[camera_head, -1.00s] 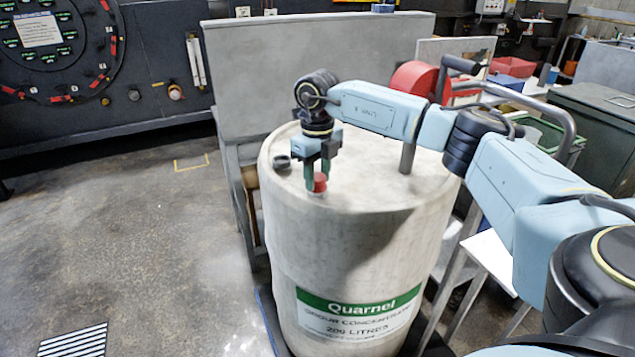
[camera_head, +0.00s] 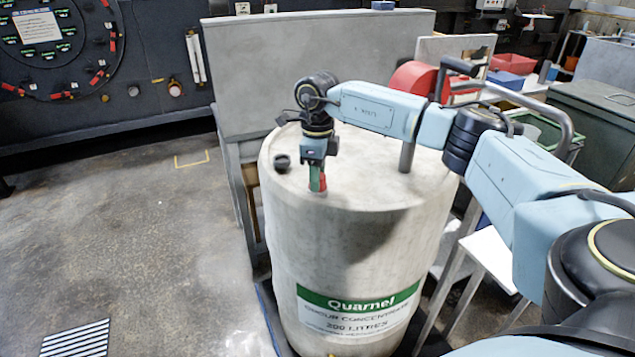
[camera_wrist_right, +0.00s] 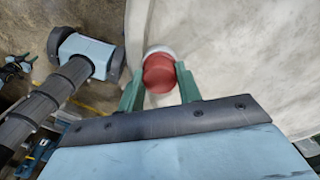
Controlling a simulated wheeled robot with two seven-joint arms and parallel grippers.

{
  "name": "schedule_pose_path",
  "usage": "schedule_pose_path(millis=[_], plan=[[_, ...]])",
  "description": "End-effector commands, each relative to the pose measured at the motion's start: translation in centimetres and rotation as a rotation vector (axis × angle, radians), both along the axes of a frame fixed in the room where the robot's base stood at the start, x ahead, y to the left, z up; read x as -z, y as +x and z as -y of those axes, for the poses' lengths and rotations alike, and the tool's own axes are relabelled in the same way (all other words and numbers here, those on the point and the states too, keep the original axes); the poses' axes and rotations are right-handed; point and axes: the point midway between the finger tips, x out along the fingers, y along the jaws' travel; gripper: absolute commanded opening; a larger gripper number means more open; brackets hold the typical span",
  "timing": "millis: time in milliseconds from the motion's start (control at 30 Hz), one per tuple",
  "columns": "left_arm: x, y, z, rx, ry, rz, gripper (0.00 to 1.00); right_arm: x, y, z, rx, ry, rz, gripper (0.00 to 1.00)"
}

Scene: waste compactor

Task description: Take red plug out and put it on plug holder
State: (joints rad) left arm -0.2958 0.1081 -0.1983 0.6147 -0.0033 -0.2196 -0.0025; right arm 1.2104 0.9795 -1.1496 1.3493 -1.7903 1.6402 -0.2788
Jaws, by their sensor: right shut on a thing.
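The red plug (camera_head: 323,182) is at the near left part of the top of the pale drum (camera_head: 380,185). My right gripper (camera_head: 318,184) points straight down over it, with its green fingers shut on the plug's sides. In the right wrist view the red plug (camera_wrist_right: 159,73) sits between the two green fingertips (camera_wrist_right: 158,82), with a pale ring showing at its far edge. I cannot tell whether the plug is still seated in the drum. I cannot make out a plug holder for certain.
A small dark cap (camera_head: 282,163) is on the drum top, left of my gripper. A grey post (camera_head: 407,157) and curved rail stand at the right, near a red drum-shaped reel (camera_head: 412,79). A grey panel (camera_head: 318,65) stands behind.

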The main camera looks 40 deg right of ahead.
Motion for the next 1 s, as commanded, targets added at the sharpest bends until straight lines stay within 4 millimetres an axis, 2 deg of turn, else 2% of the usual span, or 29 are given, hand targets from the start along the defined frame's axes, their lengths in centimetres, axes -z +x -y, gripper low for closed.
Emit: schedule_pose_path(millis=[200, 300, 567, 600, 767, 967, 1000], plan=[[-0.62, -0.14, -0.04, 0.001, 0.001, -0.003, 0.36, -0.10, 0.00, 0.00, -0.271, 0.000, 0.000, 0.11], [-0.68, -0.15, -0.04, 0.001, 0.001, -0.003, 0.36, -0.07, 0.01, 0.01, -0.346, 0.000, 0.000, 0.11], [-0.66, -0.17, -0.04, 0.001, 0.001, -0.003, 0.36, -0.02, 0.01, 0.01, -0.373, 0.000, 0.000, 0.11], [-0.65, -0.16, -0.04, 0.001, 0.001, -0.003, 0.36, -0.02, 0.01, 0.01, -0.372, 0.000, 0.000, 0.37], [-0.66, -0.16, -0.04, 0.001, 0.001, -0.003, 0.36, -0.02, 0.00, 0.00, -0.371, 0.000, 0.000, 0.58], [-0.66, -0.15, -0.04, 0.001, 0.001, -0.003, 0.36, -0.03, 0.01, -0.01, -0.371, 0.000, 0.000, 0.60], [-0.66, -0.15, -0.04, 0.001, 0.001, -0.003, 0.36, -0.02, 0.00, 0.00, -0.371, 0.000, 0.000, 0.56]])
